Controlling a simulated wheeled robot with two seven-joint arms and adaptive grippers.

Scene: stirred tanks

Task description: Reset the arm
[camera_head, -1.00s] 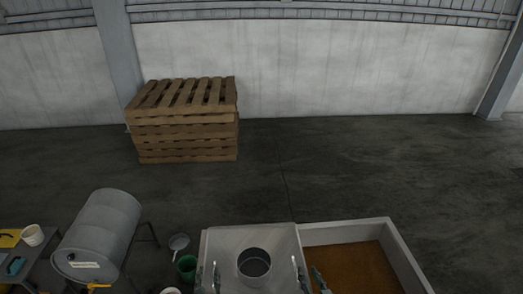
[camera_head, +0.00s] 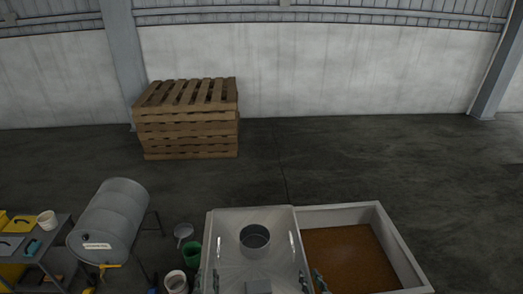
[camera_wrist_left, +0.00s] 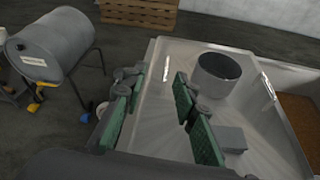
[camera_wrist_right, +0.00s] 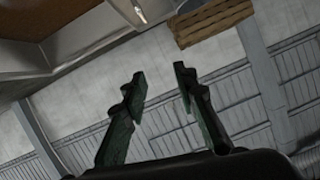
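My left gripper (camera_head: 207,282) shows at the bottom edge of the head view, over the near left part of the pale metal tank top (camera_head: 228,222). In the left wrist view its two green-padded fingers (camera_wrist_left: 155,100) stand apart with nothing between them. My right gripper (camera_head: 312,283) is at the tank's near right corner in the head view. In the right wrist view its fingers (camera_wrist_right: 160,80) are apart and empty, with wall and roof behind them. Both grippers are open. Most of both arms is out of the head view.
The tank top has a round collar (camera_head: 254,237) and a small grey block (camera_head: 258,286). A trough of brown material (camera_head: 385,212) adjoins it on the right. Pallets (camera_head: 190,135) stand far back.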

